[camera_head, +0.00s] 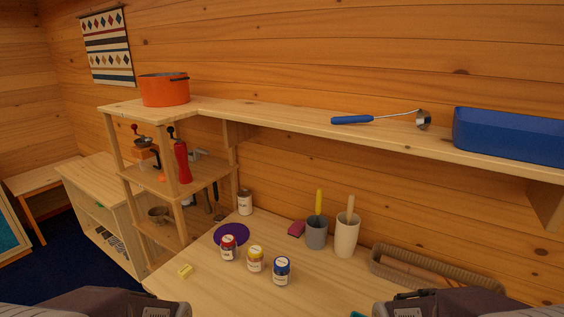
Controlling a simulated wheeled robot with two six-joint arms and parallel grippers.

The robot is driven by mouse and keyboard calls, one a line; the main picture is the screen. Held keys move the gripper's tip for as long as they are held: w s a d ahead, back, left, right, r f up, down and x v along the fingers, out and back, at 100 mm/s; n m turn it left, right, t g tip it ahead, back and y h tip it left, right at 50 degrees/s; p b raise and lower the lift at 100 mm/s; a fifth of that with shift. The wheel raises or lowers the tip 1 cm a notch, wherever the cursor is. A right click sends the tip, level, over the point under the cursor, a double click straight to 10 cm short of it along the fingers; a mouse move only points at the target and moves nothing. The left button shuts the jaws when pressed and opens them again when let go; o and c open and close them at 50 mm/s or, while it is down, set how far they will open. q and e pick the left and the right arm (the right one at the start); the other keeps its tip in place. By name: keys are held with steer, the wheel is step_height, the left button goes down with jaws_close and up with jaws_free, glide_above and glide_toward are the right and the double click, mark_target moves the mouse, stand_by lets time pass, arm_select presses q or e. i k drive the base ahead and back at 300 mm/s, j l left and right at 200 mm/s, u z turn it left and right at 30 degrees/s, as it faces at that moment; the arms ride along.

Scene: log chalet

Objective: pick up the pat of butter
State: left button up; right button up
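A small pale yellow block (185,271), which looks like the pat of butter, lies on the wooden counter (215,290) near its left front edge. Nothing touches it. Dark parts of my two arms show at the bottom left and bottom right of the picture.
Three jars with red (229,248), yellow (256,259) and blue (282,271) lids stand right of the butter. A purple disc (231,233) lies behind them. Two cups (317,233) hold handles. A long shelf (290,125) overhangs the counter's back.

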mark_target(187, 270)
steer(key=i+j+u, duration=0.2)
steer(key=j+u, duration=0.2)
steer(key=j, duration=0.15)
steer(key=i+j+u, duration=0.65)
steer(key=j+u, duration=0.15)
steer(key=j, duration=0.1)
